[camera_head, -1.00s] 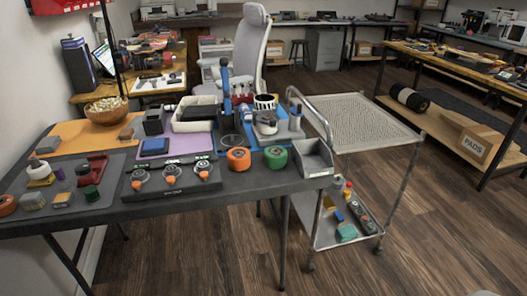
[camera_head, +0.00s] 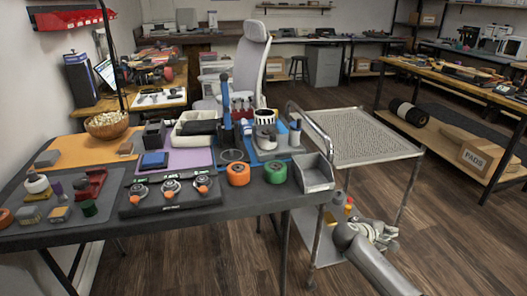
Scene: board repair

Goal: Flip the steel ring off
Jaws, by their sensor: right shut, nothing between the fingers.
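A black panel (camera_head: 170,211) lies at the front of the dark table. It carries three round silver-grey units with orange parts: a left one (camera_head: 139,191), a middle one (camera_head: 171,187) and a right one (camera_head: 202,186). Small green marks show behind them. I cannot tell which is the steel ring, nor read its position. My right gripper (camera_head: 386,236) is shut and empty, right of the table's front corner, in front of the cart and well away from the panel. My left gripper is not in view.
Orange (camera_head: 238,174) and green (camera_head: 275,172) wheels stand just right of the panel, with a grey bin (camera_head: 316,174) at the table's right edge. Pads, small bottles and tools crowd the table. A wire cart (camera_head: 355,137) stands to the right.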

